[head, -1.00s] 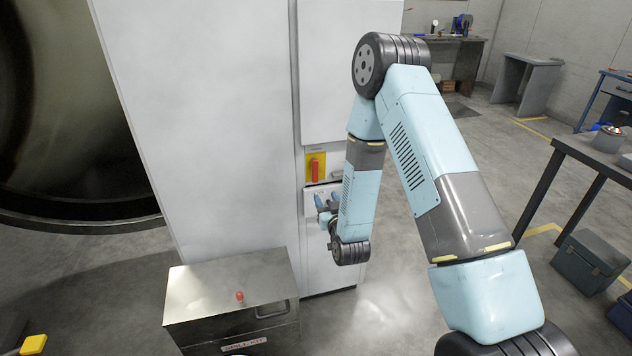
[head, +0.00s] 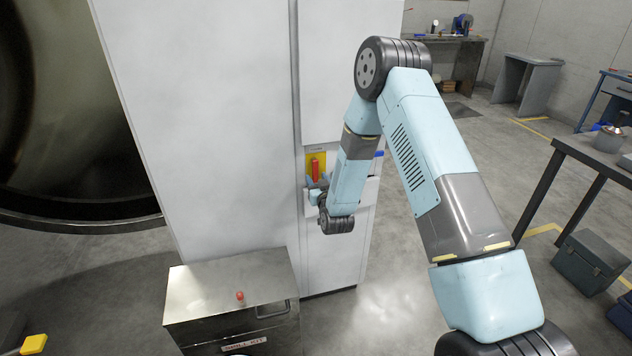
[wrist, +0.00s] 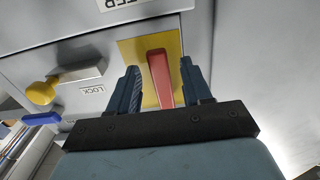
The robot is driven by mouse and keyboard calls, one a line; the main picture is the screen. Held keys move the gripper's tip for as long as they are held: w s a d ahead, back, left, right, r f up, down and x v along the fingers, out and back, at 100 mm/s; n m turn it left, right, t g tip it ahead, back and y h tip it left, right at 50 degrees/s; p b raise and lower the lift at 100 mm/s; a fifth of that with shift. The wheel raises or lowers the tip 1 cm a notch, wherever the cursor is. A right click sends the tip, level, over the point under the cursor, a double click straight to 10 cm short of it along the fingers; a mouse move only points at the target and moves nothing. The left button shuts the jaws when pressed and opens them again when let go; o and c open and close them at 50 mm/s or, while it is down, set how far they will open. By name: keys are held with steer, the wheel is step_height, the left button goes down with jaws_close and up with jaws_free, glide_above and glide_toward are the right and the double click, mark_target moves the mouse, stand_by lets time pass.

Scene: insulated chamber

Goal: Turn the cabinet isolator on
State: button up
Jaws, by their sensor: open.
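The cabinet isolator is a red handle (head: 315,170) on a yellow plate (head: 323,157) on the pale cabinet front. The handle stands upright in the head view. In the wrist view the red handle (wrist: 160,77) lies between the two blue fingers of my gripper (wrist: 160,88), with a gap showing on each side. My gripper (head: 317,184) is open, just at the lower part of the handle in the head view. The lower part of the yellow plate is hidden by my gripper and wrist.
A yellow knob (wrist: 41,91) on a grey latch and a LOCK label (wrist: 91,89) sit beside the plate, with a blue part (wrist: 42,118) near them. A steel box (head: 235,285) with a red knob stands below. A dark round opening (head: 60,110) is at left.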

jaws_close()
stand_by(0.3)
steer(key=shift+s+a, duration=0.1)
steer(key=shift+a, duration=0.15)
